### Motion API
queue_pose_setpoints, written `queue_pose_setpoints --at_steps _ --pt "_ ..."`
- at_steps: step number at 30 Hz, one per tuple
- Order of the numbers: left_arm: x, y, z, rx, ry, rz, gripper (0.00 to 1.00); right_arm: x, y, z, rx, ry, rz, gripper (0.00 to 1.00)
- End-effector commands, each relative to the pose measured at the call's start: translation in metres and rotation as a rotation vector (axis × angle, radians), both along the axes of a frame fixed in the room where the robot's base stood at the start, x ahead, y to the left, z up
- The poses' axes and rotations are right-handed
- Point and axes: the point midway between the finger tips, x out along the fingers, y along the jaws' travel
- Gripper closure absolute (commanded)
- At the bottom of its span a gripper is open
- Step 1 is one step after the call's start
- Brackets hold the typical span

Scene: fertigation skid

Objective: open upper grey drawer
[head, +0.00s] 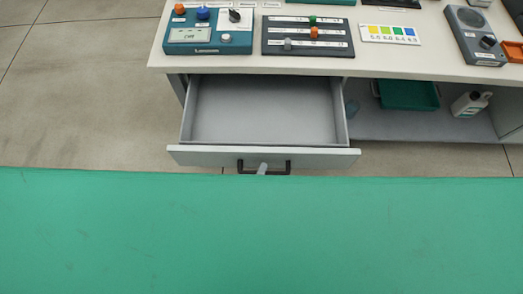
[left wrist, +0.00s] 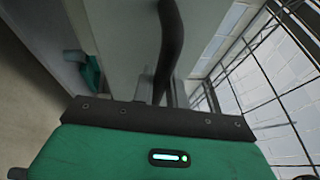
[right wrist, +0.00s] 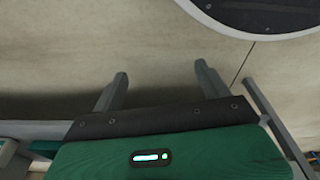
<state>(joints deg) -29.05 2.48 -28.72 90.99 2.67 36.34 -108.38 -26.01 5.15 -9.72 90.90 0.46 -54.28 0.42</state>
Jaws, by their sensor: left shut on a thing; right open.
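The upper grey drawer (head: 265,110) is pulled well out from under the worktop in the head view, and its inside is empty. Its dark bar handle (head: 287,167) is on the front panel. A fingertip of my left gripper (head: 262,168) shows at the middle of the handle. In the left wrist view the dark handle bar (left wrist: 171,40) runs between the fingers of my left gripper (left wrist: 162,92), which is shut on it. My right gripper (right wrist: 163,86) is open and empty over the floor in the right wrist view; it is not visible in the head view.
The white worktop (head: 400,65) carries a teal control box (head: 208,48), a dark slider panel (head: 307,50), a colour chart (head: 390,35) and a grey device (head: 475,38). A green tray (head: 408,95) and a white bottle (head: 470,103) stand on the open shelf to the right.

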Motion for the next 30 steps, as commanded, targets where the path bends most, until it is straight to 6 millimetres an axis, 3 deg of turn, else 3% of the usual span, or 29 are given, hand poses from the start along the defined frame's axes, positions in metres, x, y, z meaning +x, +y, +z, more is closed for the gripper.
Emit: queue_pose_setpoints --at_steps 7,21,22,25,30 --pt "-0.024 0.000 0.000 0.000 0.002 0.000 1.00 -0.008 -0.004 -0.017 -0.004 0.002 0.003 0.23" --pt "-0.028 0.000 -0.001 0.001 0.002 0.001 1.00 -0.009 -0.004 -0.021 -0.005 0.000 0.003 0.23" --pt "-0.028 0.000 -0.001 0.001 0.002 0.001 0.84 -0.009 -0.004 -0.021 -0.005 0.000 0.003 0.23" --pt "-0.028 0.000 -0.001 0.000 0.001 0.001 0.64 -0.009 -0.005 -0.021 -0.005 0.000 0.003 0.23" --pt "-0.028 0.000 -0.001 0.000 0.001 0.001 0.64 -0.009 -0.005 -0.021 -0.006 0.000 0.004 0.23"
